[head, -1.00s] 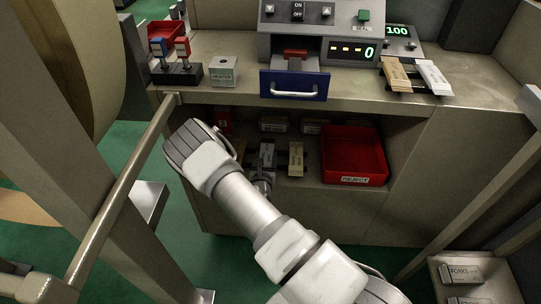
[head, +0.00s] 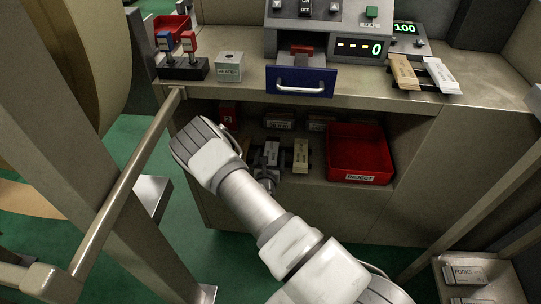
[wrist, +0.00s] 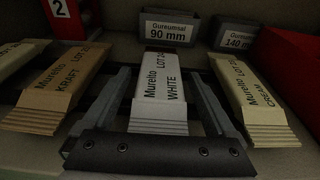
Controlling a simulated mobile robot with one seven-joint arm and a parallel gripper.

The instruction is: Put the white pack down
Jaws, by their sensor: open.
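The white pack (wrist: 160,88), labelled Muretto White, lies on the lower shelf in the middle of the wrist view. Its near end faces me. My gripper (wrist: 160,78) is open, with one finger along each side of the pack and dark gaps between them. The pack also shows in the head view (head: 271,153), just beyond my gripper (head: 265,184), whose fingers are hard to make out there.
A kraft pack (wrist: 58,88) lies to the left and a cream pack (wrist: 252,98) to the right, both close to the fingers. Label holders (wrist: 168,30) stand behind. A red reject bin (head: 359,155) is to the right; the counter (head: 230,92) overhangs the shelf.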

